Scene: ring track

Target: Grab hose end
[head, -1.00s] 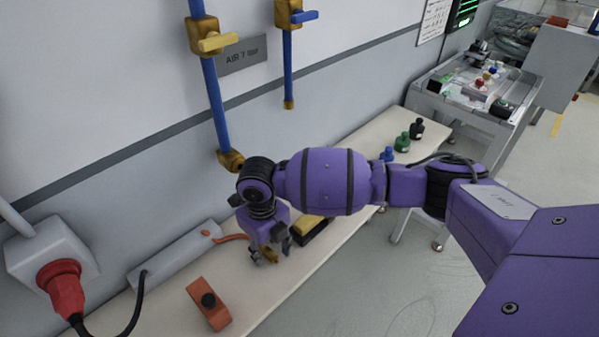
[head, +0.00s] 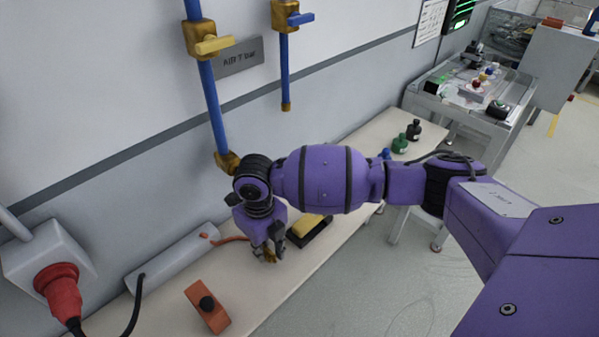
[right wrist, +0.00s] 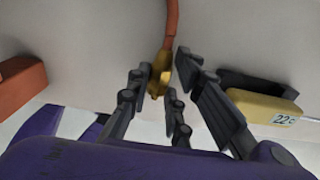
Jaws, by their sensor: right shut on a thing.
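The orange hose (head: 233,239) runs along the bench from the grey box by the wall. Its brass end (right wrist: 161,72) sits between the fingers of my right gripper (right wrist: 162,88) in the right wrist view. My right gripper (head: 270,252) is low over the bench in the head view and is shut on the brass hose end. The fingers hide part of the hose end in the head view. My left gripper is not in view.
A black and yellow block (head: 309,231) lies just right of my right gripper. Blue pipes with brass valves (head: 209,45) run down the wall. Bottles (head: 400,143) stand farther back.

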